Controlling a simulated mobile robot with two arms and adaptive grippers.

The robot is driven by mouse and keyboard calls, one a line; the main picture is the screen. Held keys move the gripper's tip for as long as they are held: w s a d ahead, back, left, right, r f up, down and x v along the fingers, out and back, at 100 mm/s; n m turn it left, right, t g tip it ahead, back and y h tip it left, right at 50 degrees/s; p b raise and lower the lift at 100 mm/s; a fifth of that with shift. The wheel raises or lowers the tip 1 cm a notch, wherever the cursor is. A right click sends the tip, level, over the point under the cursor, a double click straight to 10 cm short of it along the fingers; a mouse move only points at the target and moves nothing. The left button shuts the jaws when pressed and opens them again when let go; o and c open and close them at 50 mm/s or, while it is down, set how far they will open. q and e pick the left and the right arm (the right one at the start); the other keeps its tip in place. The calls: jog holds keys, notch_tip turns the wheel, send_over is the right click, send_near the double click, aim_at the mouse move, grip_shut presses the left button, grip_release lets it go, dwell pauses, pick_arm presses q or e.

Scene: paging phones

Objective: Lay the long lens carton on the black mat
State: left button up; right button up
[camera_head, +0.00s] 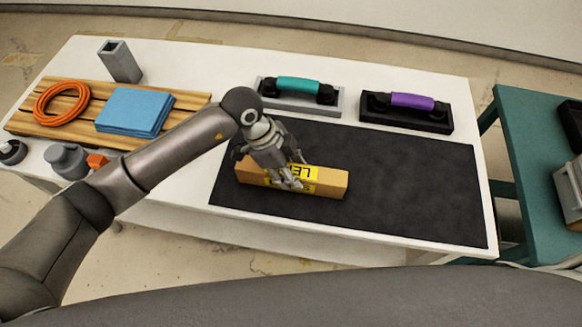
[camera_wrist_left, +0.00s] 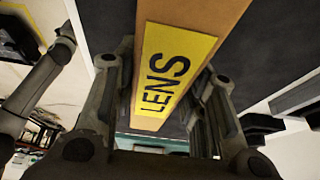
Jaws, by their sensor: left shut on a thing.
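The long lens carton (camera_head: 325,183) is a brown box with a yellow label. In the head view it lies lengthwise over the left part of the black mat (camera_head: 410,190); I cannot tell whether it touches the mat. My left gripper (camera_head: 292,180) comes down from above and is shut on the carton near its middle, hiding part of the label. In the left wrist view the carton (camera_wrist_left: 185,60) runs between the two fingers, and its label reads LENS. My right gripper is not in view.
Two phones, one with a teal handset (camera_head: 299,86) and one with a purple handset (camera_head: 411,102), stand behind the mat. At left a wooden slatted board (camera_head: 60,118) bears an orange ring (camera_head: 62,103) and blue cloth (camera_head: 135,111). A grey holder (camera_head: 120,62) stands behind. The mat's right part is clear.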

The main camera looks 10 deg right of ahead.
pick_arm(q)
jog(key=o, duration=1.2)
jog(key=shift+c, duration=0.2)
jog(key=shift+r, duration=0.1)
jog(key=b+v, duration=0.1)
jog(key=v, duration=1.1)
jog(key=shift+d, duration=0.1)
